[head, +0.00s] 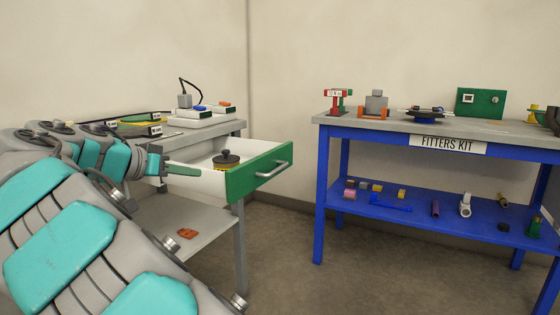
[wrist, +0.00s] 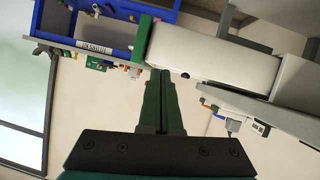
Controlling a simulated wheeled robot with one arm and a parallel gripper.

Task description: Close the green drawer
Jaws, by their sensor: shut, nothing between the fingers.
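In the wrist view, the fingertips (wrist: 160,72) point toward the green front (wrist: 143,38) and white side (wrist: 215,55) of the drawer. I cannot tell whether they touch it. The handle is hidden there.
The grey cart (head: 195,222) has a lower shelf with a small orange-brown piece (head: 186,233). A blue table (head: 335,190) labelled FITTERS KIT, with tools and parts, stands to the right. Open floor (head: 285,265) lies between them.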

